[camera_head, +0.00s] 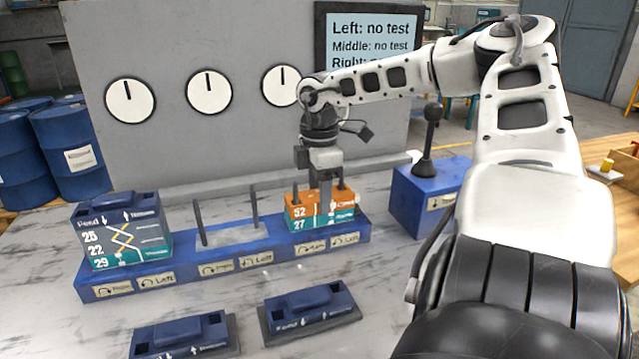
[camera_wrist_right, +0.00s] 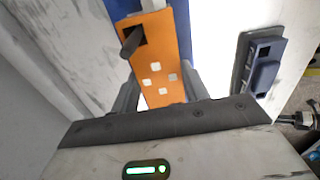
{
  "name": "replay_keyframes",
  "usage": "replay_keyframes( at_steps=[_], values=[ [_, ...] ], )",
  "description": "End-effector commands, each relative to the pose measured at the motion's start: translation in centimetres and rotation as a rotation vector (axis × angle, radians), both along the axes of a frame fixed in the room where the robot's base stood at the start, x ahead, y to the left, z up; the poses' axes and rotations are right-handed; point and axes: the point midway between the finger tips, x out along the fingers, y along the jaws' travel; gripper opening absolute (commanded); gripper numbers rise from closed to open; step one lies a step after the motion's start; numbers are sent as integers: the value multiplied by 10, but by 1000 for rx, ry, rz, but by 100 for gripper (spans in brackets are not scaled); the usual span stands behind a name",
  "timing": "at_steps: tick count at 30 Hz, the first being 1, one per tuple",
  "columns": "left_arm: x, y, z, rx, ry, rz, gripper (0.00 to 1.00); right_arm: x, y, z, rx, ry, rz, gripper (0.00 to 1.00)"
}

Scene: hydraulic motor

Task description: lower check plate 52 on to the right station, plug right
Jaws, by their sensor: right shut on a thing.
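Check plate 52 (camera_head: 300,212) is orange and sits level at the right station on the blue base, around the station's upright rods. It lies directly above the teal plate 27 (camera_head: 303,225); I cannot tell whether a thin gap remains. My right gripper (camera_head: 325,200) points down and is shut on plate 52. Its fingers cover the middle of the plate's front. In the right wrist view, the orange plate (camera_wrist_right: 158,60) is between the fingers, with a dark rod through its square hole and several pale squares on top. A small pale bit (camera_head: 356,198) shows at its right end. My left gripper is not in view.
The blue base (camera_head: 190,275) also bears a stack of plates (camera_head: 125,245) at left and two bare rods (camera_head: 228,220) in the middle. Two dark blue caps (camera_head: 310,302) (camera_head: 182,335) lie in front. A blue lever box (camera_head: 425,200) stands close at right. A screen (camera_head: 370,30) and dials are behind.

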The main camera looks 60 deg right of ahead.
Motion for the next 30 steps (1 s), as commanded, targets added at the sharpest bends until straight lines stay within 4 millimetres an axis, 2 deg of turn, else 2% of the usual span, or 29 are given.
replay_keyframes(
  at_steps=[1,2,4,16,20,30],
  values=[
    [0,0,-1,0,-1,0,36,1,0,0,-1,-2,0,4],
    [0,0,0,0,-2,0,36,1,0,0,-2,-2,0,51],
    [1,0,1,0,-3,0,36,1,0,0,-1,-2,0,70],
    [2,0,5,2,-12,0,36,0,0,-1,1,1,0,70],
    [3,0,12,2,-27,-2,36,1,-1,22,-4,-3,0,70],
    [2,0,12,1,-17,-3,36,1,-1,105,-5,-5,-2,70]
  ],
)
